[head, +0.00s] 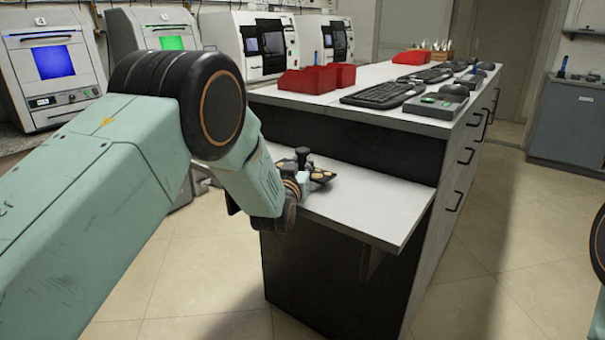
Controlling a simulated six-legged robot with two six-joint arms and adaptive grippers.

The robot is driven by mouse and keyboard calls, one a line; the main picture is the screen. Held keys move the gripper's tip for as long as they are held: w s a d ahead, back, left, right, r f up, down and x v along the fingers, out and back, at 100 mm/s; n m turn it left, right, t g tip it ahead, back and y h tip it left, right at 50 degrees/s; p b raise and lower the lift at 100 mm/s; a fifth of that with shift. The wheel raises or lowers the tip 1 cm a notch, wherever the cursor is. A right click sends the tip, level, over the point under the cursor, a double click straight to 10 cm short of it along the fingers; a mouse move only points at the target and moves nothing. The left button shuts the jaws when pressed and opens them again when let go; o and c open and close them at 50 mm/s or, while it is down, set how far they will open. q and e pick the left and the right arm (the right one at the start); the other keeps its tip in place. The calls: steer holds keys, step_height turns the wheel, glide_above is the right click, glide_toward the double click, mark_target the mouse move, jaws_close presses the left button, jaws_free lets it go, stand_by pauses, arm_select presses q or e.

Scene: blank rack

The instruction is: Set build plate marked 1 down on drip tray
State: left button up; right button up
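My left arm reaches in from the left, and its wrist hangs low over the white lower shelf (365,205) at the end of the workbench. My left gripper (304,167) is mostly hidden behind the wrist; its fingers are too small and covered to tell if they are open or shut. A small dark flat item with light spots (322,176) shows just beyond the gripper, at or just above the shelf. I cannot tell if it is the build plate or the drip tray, and no mark 1 is readable. My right gripper is out of view; only a bit of that arm shows at the right edge.
The worktop (370,77) above the shelf holds red bins (303,80), keyboards (383,95) and mice. Machines with screens (52,62) line the back left. The near part of the shelf is bare, and the tiled floor (500,260) at right is clear.

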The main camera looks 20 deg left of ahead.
arm_select(q)
jaws_close()
steer(key=shift+r, duration=0.1)
stand_by(0.3)
